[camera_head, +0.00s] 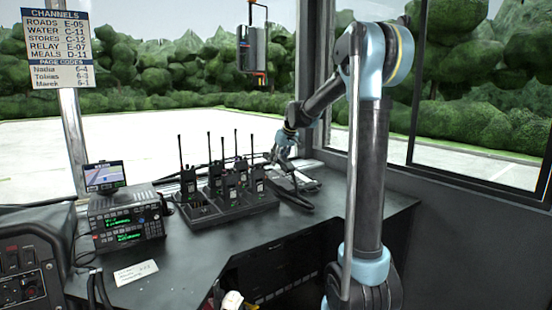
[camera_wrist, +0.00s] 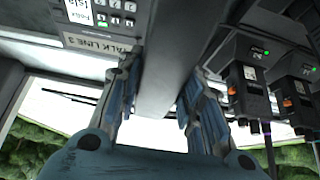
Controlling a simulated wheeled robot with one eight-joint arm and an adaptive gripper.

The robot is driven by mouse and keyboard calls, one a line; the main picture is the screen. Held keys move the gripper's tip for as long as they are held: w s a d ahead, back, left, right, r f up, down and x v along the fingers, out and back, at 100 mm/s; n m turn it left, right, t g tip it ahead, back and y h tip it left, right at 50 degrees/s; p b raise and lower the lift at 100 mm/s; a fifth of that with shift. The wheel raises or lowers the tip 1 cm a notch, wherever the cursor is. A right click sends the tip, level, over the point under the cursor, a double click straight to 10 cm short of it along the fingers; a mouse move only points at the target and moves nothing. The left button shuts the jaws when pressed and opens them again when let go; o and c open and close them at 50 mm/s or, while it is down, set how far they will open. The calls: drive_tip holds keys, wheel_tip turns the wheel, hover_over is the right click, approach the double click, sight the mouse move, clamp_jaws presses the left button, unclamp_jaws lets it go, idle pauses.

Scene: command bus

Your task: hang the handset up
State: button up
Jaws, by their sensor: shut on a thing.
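The handset (camera_wrist: 180,45) is a long smooth grey bar in the wrist view. My gripper (camera_wrist: 160,85) is shut on it, one finger on each side. The phone (camera_wrist: 85,25), with keys, a small display and a "TALK LINE 3" label, lies just left of the handset in that view. In the head view my gripper (camera_head: 284,148) is low over the back right of the desk, above the phone (camera_head: 297,183). The handset is hard to make out there, and I cannot tell whether it touches the phone's cradle.
Several upright handheld radios stand in a black charger (camera_head: 235,208) just left of my gripper. A radio set (camera_head: 127,220) with a small screen (camera_head: 104,176) is farther left. A white card (camera_head: 136,272) lies at the front. A device (camera_head: 252,48) hangs above.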

sight(276, 178)
drive_tip(key=shift+w+d+f, duration=0.1)
drive_tip(key=shift+d+f, duration=0.05)
drive_tip(key=shift+f, duration=0.4)
drive_tip(key=shift+d+f, duration=0.1)
drive_tip(key=shift+f, duration=2.2)
drive_tip(key=o, duration=1.4)
drive_tip(key=shift+c, duration=0.2)
